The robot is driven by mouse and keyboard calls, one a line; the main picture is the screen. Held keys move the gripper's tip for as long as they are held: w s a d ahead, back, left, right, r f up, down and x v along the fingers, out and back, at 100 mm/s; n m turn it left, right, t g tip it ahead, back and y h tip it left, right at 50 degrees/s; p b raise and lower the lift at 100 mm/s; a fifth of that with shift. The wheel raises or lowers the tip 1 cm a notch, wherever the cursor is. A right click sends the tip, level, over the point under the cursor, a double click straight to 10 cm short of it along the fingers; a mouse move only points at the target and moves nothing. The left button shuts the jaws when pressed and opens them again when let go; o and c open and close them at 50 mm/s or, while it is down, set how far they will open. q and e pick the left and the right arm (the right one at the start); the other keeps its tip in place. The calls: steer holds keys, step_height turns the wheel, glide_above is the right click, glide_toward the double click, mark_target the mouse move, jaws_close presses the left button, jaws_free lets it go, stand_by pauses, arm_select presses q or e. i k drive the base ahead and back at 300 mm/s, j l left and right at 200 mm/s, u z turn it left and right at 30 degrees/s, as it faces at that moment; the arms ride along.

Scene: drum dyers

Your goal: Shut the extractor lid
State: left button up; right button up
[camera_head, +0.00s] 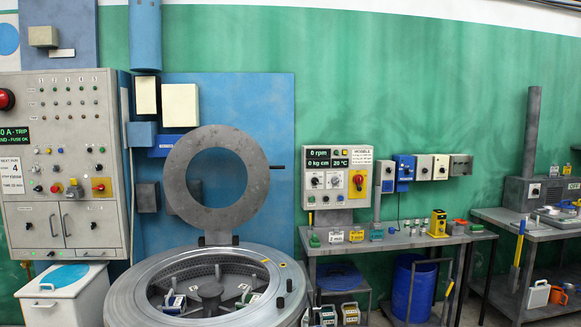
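The extractor lid (178,185), a grey ring with a large round opening, stands upright above the back of the extractor. A short dark handle (278,167) sticks out from its right edge. A bracket (217,240) joins its lower edge to the back rim. The extractor (125,300) is a wide, round metal machine with its top uncovered. Inside are a perforated wall, a central hub (210,291) and several small box-like items. Its front is cut off by the picture's bottom edge. Neither gripper is in view.
A grey control cabinet (70,225) and a white bin with a blue-marked lid (62,285) stand left. A bench (390,243) with several small devices stands right, a blue barrel (413,288) below it. Small cased items (350,312) stand by the extractor's right side.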

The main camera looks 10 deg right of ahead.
mark_target(218, 224)
steer(key=i+l, duration=0.1)
steer(key=l, duration=0.8)
steer(key=i+l, duration=0.1)
steer(key=l, duration=0.85)
steer(key=i+l, duration=0.8)
steer(key=i+l+u, duration=0.1)
steer(key=i+l, duration=0.85)
steer(key=i, duration=0.25)
steer(key=i+l, duration=0.15)
steer(key=i, duration=0.2)
steer(key=i+l, duration=0.15)
steer(key=i, duration=0.25)
